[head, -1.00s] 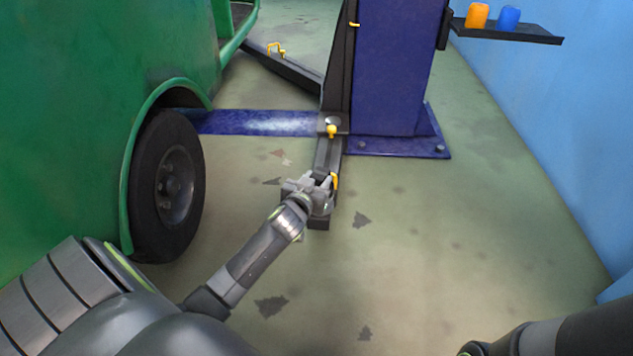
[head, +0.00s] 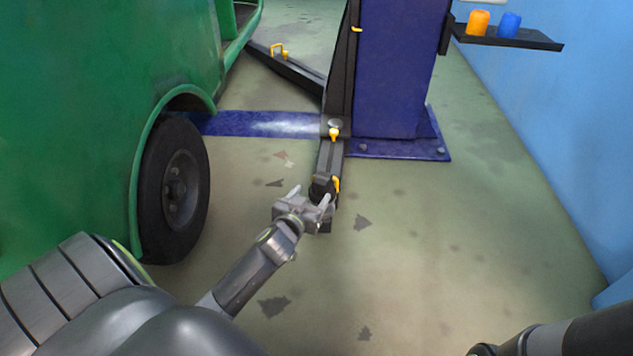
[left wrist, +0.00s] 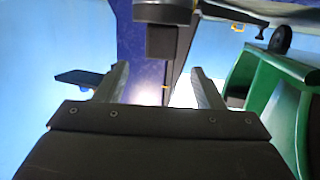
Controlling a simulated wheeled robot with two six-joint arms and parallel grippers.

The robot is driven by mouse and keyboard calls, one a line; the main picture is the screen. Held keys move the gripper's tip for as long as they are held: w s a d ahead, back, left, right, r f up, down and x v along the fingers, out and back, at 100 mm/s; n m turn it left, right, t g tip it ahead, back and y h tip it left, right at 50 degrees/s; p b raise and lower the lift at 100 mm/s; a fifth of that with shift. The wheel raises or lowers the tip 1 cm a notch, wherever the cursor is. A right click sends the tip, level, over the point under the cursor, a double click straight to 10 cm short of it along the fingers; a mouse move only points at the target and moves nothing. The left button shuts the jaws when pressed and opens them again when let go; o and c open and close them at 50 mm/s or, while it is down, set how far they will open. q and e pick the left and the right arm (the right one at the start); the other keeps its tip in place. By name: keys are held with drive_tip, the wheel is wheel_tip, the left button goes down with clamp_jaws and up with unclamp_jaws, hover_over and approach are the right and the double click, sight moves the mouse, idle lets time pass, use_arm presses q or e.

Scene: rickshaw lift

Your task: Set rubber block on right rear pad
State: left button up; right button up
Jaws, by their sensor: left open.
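My left gripper (head: 310,195) is open and empty, just on the near side of the end of the near lift arm (head: 330,158). I cannot tell whether either is the rubber block. My right gripper is not in view; only part of my right arm shows at the lower right.
A green vehicle (head: 80,120) with a black wheel (head: 175,190) stands at the left. A blue lift post (head: 395,70) rises beyond the arm. A shelf (head: 535,42) holds orange (head: 478,22) and blue (head: 509,25) items. The floor at right is open up to the blue wall.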

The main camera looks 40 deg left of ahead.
use_arm(q)
drive_tip(key=p+v, duration=0.1)
drive_tip(key=v, duration=0.4)
drive_tip(key=shift+s+d+r, duration=0.1)
drive_tip(key=shift+s, duration=0.25)
drive_tip(key=shift+p, duration=0.4)
